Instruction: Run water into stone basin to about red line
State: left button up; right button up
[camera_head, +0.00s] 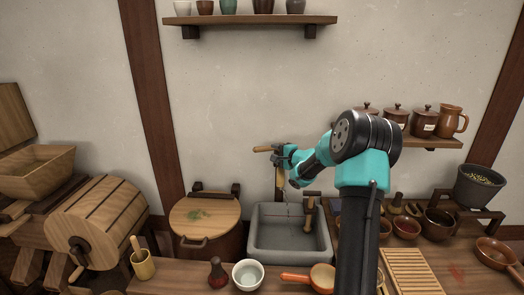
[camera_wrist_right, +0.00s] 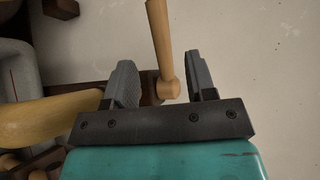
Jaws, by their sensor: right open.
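The grey stone basin (camera_head: 256,238) stands at the wall in the head view; its side wall with the red line (camera_wrist_right: 13,77) shows at the left of the right wrist view. A wooden spout (camera_head: 279,182) points over the basin, and faint thin streaks like running water show below it. The tap's wooden handle (camera_head: 262,149) sticks out to the left. My right gripper (camera_head: 281,151) is at the tap, open. In the right wrist view the handle (camera_wrist_right: 160,45) and its round knob lie between the two fingers, with gaps visible. The water level is not clear. My left gripper is out of view.
A dark wooden T-shaped piece (camera_head: 309,212) stands at the basin's right side. A lidded tub (camera_head: 204,215) is to the left. A white bowl (camera_head: 248,275) and a copper pan (camera_head: 320,277) sit on the front counter. Lidded jars (camera_head: 423,121) stand on the right shelf.

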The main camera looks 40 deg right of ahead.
aim_at(264, 150)
jog(key=w, duration=0.3)
jog(key=w+f, duration=0.1)
jog(key=w, duration=0.5)
jog(key=shift+d+f, duration=0.15)
jog(key=shift+f, duration=0.1)
grip_shut()
